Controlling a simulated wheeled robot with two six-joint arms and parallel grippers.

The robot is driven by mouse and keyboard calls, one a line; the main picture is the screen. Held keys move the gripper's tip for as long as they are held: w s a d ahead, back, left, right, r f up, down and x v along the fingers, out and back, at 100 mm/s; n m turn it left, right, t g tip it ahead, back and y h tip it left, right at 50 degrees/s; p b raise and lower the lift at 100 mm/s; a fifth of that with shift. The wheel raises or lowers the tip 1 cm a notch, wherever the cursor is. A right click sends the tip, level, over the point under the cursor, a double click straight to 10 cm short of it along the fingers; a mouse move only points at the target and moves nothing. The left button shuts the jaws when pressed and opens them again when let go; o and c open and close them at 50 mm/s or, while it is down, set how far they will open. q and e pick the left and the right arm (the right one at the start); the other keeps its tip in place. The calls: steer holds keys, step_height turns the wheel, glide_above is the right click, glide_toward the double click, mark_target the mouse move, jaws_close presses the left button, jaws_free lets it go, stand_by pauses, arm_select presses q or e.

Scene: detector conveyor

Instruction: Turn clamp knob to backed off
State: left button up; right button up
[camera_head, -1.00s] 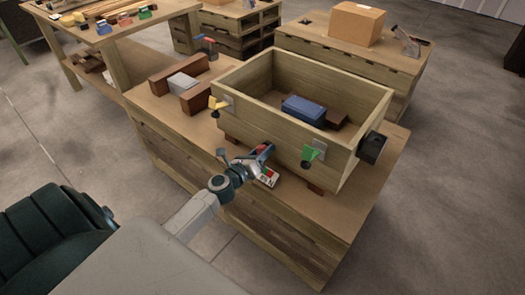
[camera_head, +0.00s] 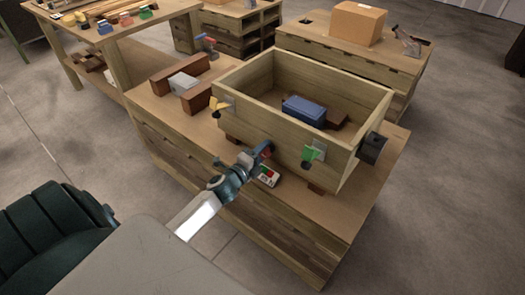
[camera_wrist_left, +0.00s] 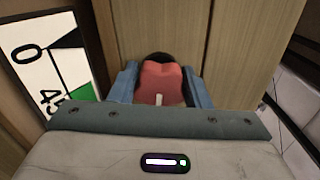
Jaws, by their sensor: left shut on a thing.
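The clamp knob is red (camera_wrist_left: 160,82) and sits on the front wall of an open wooden box (camera_head: 268,125). It is mostly hidden by the gripper in the head view. My left gripper (camera_wrist_left: 160,88) is shut on the knob, with a blue finger on each side of it. A short white mark shows on the knob's near face. A white dial plate with "0", "45", a black part and a green part (camera_wrist_left: 82,88) is left of the knob in the left wrist view. In the head view the left gripper (camera_head: 264,150) meets the box's front. My right gripper is not in view.
A yellow lever (camera_head: 219,103) and a green lever (camera_head: 309,155) stick out of the box front. A black knob (camera_head: 373,148) is on its right side. A small button box (camera_head: 268,176) sits below the gripper. A blue block (camera_head: 303,110) lies inside the box.

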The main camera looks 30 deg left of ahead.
arm_select(q)
steer(key=shift+f+n, duration=0.1)
steer(key=shift+n, duration=0.5)
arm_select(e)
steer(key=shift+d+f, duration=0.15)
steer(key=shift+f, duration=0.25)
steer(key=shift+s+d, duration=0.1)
arm_select(q)
steer(key=o, duration=1)
steer(key=shift+s, duration=0.1)
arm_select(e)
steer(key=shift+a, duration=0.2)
